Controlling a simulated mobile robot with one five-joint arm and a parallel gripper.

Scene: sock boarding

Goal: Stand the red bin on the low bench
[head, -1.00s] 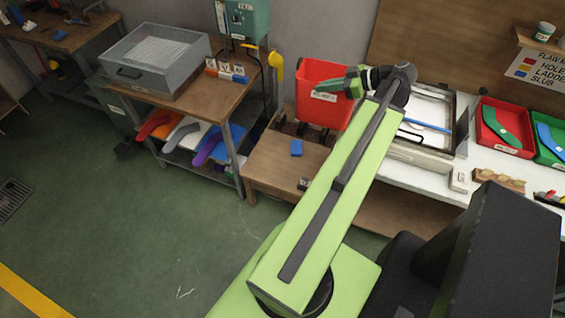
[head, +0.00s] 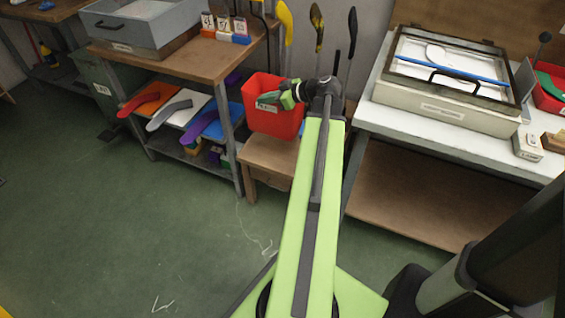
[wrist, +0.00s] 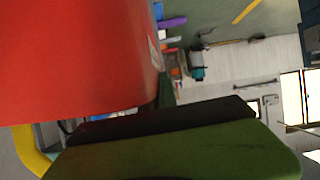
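The red bin (head: 283,122) is upright in the head view, with a white label on its front. My gripper (head: 280,97) is at the bin's upper front, with a green finger against the front wall near the label. It appears shut on that wall; the other finger is hidden. The low bench (head: 266,158) is a small wooden one directly below the bin. The bin overlaps its top in the picture, and I cannot tell whether its base touches the bench. In the wrist view the red bin (wrist: 75,60) fills the upper left, beside a green and black finger.
A wooden table (head: 190,58) with a grey tub (head: 130,45) stands left of the low bench. Its lower shelf holds coloured sock shapes. A white workbench (head: 365,110) with a framed tray (head: 445,110) stands to the right. Green floor (head: 120,220) is clear in front.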

